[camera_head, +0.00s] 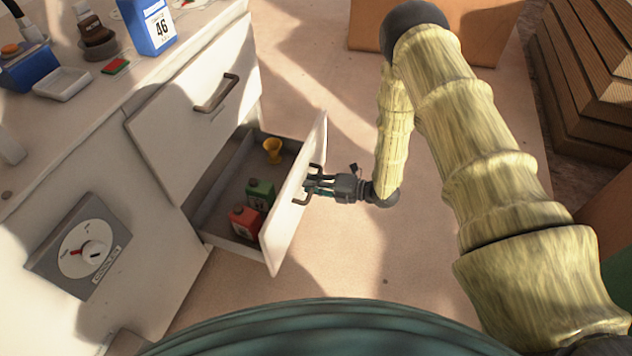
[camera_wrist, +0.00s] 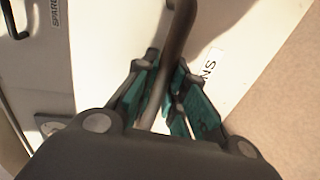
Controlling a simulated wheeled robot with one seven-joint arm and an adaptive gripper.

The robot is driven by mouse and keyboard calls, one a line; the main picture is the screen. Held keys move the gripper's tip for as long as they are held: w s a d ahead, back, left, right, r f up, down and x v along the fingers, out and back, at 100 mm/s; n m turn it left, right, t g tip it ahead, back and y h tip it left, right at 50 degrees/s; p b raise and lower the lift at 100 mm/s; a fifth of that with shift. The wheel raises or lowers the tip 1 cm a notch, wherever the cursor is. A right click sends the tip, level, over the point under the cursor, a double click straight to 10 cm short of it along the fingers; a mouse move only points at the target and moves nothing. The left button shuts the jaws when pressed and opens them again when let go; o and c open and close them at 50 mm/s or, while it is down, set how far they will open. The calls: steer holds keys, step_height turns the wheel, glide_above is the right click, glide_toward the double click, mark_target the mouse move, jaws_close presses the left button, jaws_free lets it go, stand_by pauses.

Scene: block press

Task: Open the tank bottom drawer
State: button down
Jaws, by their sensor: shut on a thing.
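The bottom drawer (camera_head: 293,205) of the white cabinet is pulled well out, and its inside shows. In it are a yellow funnel-like cup (camera_head: 272,150), a green can (camera_head: 260,193) and a red can (camera_head: 244,221). My gripper (camera_head: 312,185) is at the dark bar handle on the drawer's front. In the wrist view, the teal-padded fingers (camera_wrist: 168,92) are shut around the handle (camera_wrist: 178,35), one on each side. The drawer's front face (camera_wrist: 225,35) fills much of that view, with a partly hidden label.
The upper drawer (camera_head: 195,105) above is shut, with its own handle (camera_head: 216,93). A dial panel (camera_head: 82,248) is on the cabinet's side. A blue box marked 46 (camera_head: 150,25) and small items stand on top. Stacked brown boards (camera_head: 590,75) are at the right. The floor before the drawer is clear.

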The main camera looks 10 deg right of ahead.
steer(key=shift+s+a+f, duration=0.1)
steer(key=shift+s+a, duration=0.05)
steer(key=shift+s, duration=0.15)
steer(key=c, duration=1.5)
jaws_free()
steer(key=shift+o, duration=0.2)
steer(key=shift+w, duration=0.1)
steer(key=v, duration=1.2)
